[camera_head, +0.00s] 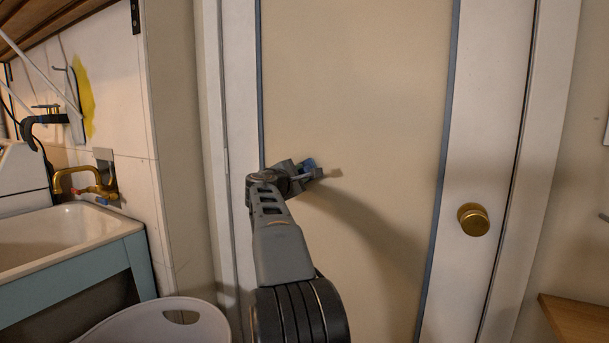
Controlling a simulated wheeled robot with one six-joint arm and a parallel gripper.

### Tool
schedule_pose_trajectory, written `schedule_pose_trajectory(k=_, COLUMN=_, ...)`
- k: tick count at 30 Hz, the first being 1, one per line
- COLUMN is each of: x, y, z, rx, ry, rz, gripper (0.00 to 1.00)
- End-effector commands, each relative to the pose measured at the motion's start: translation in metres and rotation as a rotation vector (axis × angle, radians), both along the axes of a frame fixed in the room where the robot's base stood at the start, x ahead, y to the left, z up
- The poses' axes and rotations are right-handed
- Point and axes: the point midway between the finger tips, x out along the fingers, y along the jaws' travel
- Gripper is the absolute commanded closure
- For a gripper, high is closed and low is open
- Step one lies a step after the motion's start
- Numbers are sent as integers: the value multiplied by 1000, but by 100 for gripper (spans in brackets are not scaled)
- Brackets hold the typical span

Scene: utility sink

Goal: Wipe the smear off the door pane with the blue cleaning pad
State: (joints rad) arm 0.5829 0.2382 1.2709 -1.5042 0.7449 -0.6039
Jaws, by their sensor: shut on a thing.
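The door pane (365,75) is a cream panel framed by dark strips in a white door. My gripper (310,173) is in front of the left part of the pane, at about mid-height in the picture. It is shut on the blue cleaning pad (309,164), of which only a small blue part shows between the grey fingers. A small brownish smear (335,173) shows on the pane just right of the gripper. I cannot tell whether the pad touches the pane. My arm hides part of the pane below.
A brass knob (473,219) sticks out on the door's right side. A sink (65,235) with a brass tap (85,184) stands at the left. A pale laundry tub (165,322) is at the bottom left. A wooden surface (578,322) is at the bottom right.

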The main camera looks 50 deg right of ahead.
Motion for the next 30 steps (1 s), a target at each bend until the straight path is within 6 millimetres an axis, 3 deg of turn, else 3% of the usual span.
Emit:
schedule_pose_trajectory(k=11, x=0, y=5, z=-1, rx=-1, ry=-1, rz=0, gripper=92)
schedule_pose_trajectory(k=24, x=-11, y=47, z=-1, rx=-1, ry=-2, rz=0, gripper=92)
schedule_pose_trajectory(k=30, x=-14, y=57, z=0, rx=-1, ry=-2, rz=0, gripper=92)
